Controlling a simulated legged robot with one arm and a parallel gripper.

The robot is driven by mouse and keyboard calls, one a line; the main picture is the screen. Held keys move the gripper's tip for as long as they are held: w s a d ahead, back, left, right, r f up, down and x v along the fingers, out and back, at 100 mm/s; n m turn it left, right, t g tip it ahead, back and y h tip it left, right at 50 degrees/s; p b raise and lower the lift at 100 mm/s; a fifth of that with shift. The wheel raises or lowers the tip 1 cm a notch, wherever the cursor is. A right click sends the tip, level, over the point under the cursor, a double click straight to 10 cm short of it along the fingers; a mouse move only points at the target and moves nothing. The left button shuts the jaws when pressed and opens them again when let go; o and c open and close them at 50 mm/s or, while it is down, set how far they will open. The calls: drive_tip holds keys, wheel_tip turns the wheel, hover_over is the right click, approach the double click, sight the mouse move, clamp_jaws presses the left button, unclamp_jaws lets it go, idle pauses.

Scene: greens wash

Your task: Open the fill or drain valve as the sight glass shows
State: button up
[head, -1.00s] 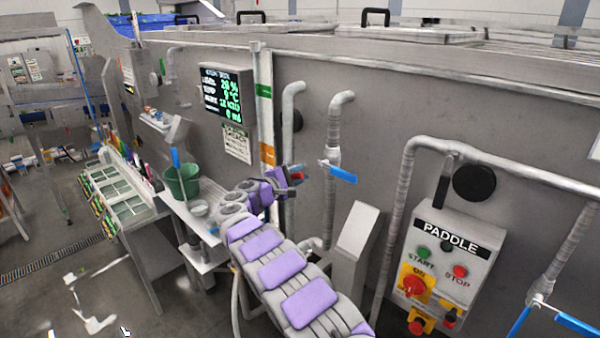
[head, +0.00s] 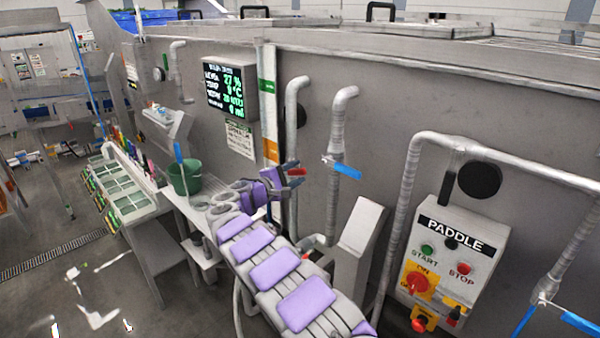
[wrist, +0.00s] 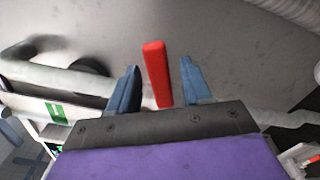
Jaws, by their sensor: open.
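My gripper (head: 292,176) is open beside the tank wall, left of a blue-levered valve (head: 345,170). In the wrist view its two blue-grey fingers (wrist: 155,88) stand on either side of a red handle (wrist: 156,72), with gaps on both sides. The same red handle (head: 297,171) shows small at the gripper in the head view. The sight glass strip (head: 268,118) stands upright on the wall behind, with a green band above and an orange band below. I cannot make out its liquid level. A dark display (head: 224,89) left of it appears to read 27 %.
A paddle control box (head: 449,265) with start and stop buttons is at the right. More blue levers (head: 580,322) are at the lower right. A green bucket (head: 185,178) stands on a bench at the left. Grey pipes (head: 338,130) run down the wall. Open floor lies at the lower left.

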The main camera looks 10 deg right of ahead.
drive_tip(key=b+v, duration=0.1)
drive_tip(key=v, duration=1.4)
drive_tip(key=shift+w, duration=0.3)
drive_tip(key=shift+a, duration=0.3)
drive_tip(key=s+d+r+m+g+b, duration=0.15)
drive_tip(key=s+d+g, duration=0.35)
drive_tip(key=d, duration=0.5)
drive_tip(key=s+d+m+g+b, duration=0.25)
drive_tip(key=s+d, duration=0.35)
drive_tip(key=d, duration=0.3)
drive_tip(key=s+d+f+m+g+y+b, duration=0.3)
drive_tip(key=s+d, duration=0.4)
drive_tip(key=s, duration=0.6)
drive_tip(key=s+f+m+g+y+b, duration=0.1)
drive_tip(key=s+f+m+y, duration=0.15)
drive_tip(key=s+f, duration=0.45)
drive_tip(key=s+f+m+g+y+b, duration=0.1)
drive_tip(key=s+f+y+b, duration=0.15)
drive_tip(key=s, duration=0.75)
drive_tip(key=s+a+f+m+y+b, duration=0.1)
drive_tip(key=s+a+f+y, duration=0.2)
drive_tip(key=s+a, duration=0.3)
drive_tip(key=s+a+f+y+b, duration=0.1)
drive_tip(key=s+a+f+y, duration=0.2)
drive_tip(key=s+a+f, duration=0.3)
drive_tip(key=s, duration=0.3)
drive_tip(key=shift+s+f+m+y, duration=0.25)
drive_tip(key=shift+f+m+y, duration=0.05)
drive_tip(key=shift+m, duration=0.05)
